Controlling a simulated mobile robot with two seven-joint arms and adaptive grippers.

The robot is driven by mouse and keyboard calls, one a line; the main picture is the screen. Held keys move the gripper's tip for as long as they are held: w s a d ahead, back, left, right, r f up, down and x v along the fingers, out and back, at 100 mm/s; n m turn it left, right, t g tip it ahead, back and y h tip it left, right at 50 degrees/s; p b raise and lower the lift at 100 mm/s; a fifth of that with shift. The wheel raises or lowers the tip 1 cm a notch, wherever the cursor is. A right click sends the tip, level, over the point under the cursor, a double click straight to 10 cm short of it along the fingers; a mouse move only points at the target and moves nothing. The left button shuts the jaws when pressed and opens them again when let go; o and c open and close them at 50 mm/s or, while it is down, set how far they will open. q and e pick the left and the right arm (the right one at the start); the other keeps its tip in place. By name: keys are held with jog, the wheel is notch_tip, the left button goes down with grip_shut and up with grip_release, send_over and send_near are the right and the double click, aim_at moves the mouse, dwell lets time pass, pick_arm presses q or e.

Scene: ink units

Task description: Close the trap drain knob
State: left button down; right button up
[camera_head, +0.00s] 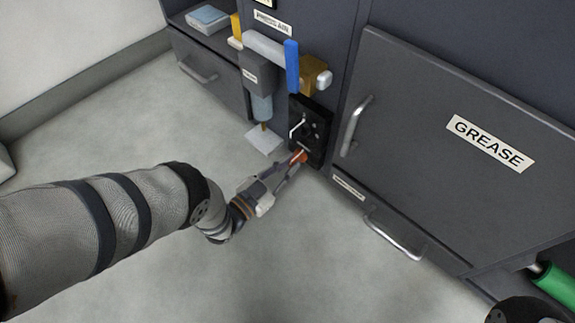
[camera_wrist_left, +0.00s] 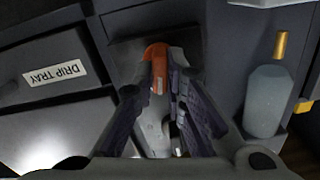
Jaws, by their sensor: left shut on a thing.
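The orange-red trap drain knob (camera_head: 299,156) sits low on a black panel (camera_head: 317,119) beneath the press air unit. In the left wrist view the knob (camera_wrist_left: 157,56) lies between the fingertips. My left gripper (camera_head: 292,163) reaches in from the left and is shut on the knob; its fingers (camera_wrist_left: 160,88) cover the knob's sides. A small pale lever (camera_head: 297,127) shows on the panel just above the knob. My right gripper does not show clearly; only a dark part of my own body is at the bottom right corner.
Above are a blue handle (camera_head: 292,66), a brass fitting (camera_head: 314,74) and a filter bowl (camera_head: 262,107). A grey GREASE door (camera_head: 440,140) with a handle (camera_head: 355,126) stands close right. A drawer handle (camera_head: 395,237) juts out lower right. The floor left is clear.

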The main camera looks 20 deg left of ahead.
pick_arm(q)
jog(key=shift+n, duration=1.1)
jog(key=c, duration=1.6)
grip_release()
jog(key=shift+c, duration=0.2)
jog(key=shift+s, duration=0.1)
jog(key=v, duration=1.2)
